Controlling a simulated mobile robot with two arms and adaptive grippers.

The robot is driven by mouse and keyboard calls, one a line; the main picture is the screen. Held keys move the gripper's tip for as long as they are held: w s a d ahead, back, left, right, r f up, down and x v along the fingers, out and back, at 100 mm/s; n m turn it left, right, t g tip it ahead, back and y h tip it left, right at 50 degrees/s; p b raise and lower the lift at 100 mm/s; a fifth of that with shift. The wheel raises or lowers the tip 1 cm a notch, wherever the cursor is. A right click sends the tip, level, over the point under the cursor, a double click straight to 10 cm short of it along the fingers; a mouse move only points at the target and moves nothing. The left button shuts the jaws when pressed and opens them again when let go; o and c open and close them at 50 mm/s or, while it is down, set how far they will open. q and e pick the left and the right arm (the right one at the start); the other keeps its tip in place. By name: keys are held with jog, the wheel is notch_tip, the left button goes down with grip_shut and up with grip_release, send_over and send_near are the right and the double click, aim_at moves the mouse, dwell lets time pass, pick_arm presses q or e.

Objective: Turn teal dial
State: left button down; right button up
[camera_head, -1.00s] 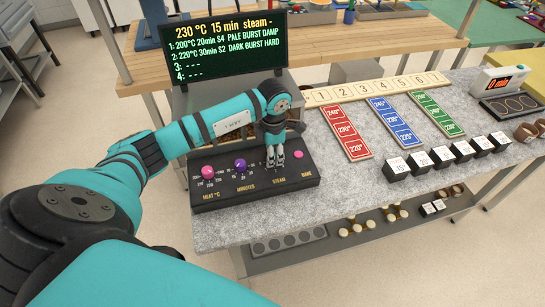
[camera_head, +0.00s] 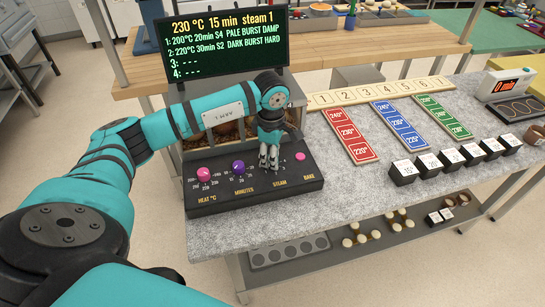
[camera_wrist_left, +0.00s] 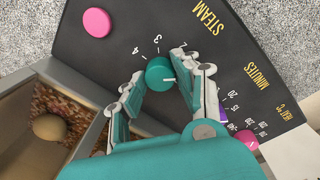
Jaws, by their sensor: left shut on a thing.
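The teal dial (camera_wrist_left: 157,72) sits on the black control panel above the word STEAM, with numbers around it. Its white mark points right in the left wrist view, toward a finger of my left gripper (camera_wrist_left: 163,80). The gripper is shut on the dial, one finger on each side. In the head view my left gripper (camera_head: 269,167) reaches down onto the panel (camera_head: 225,199) and hides the dial. The screen (camera_head: 222,45) reads 230 °C, 15 min, steam 1. My right gripper is not in view.
On the panel are a pink heat dial (camera_head: 204,173), a purple minutes dial (camera_head: 238,167) and a pink bake button (camera_head: 300,156). Red (camera_head: 348,136), blue and green temperature strips and several labelled cubes lie on the counter to the right. An oven chamber is behind the panel.

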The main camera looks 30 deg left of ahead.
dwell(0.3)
pick_arm(q)
jog(key=c, duration=1)
grip_release()
jog(key=shift+o, duration=0.2)
jog(key=shift+r, duration=0.1)
notch_tip(320, 180, up, 12)
jog(key=shift+s, duration=0.3)
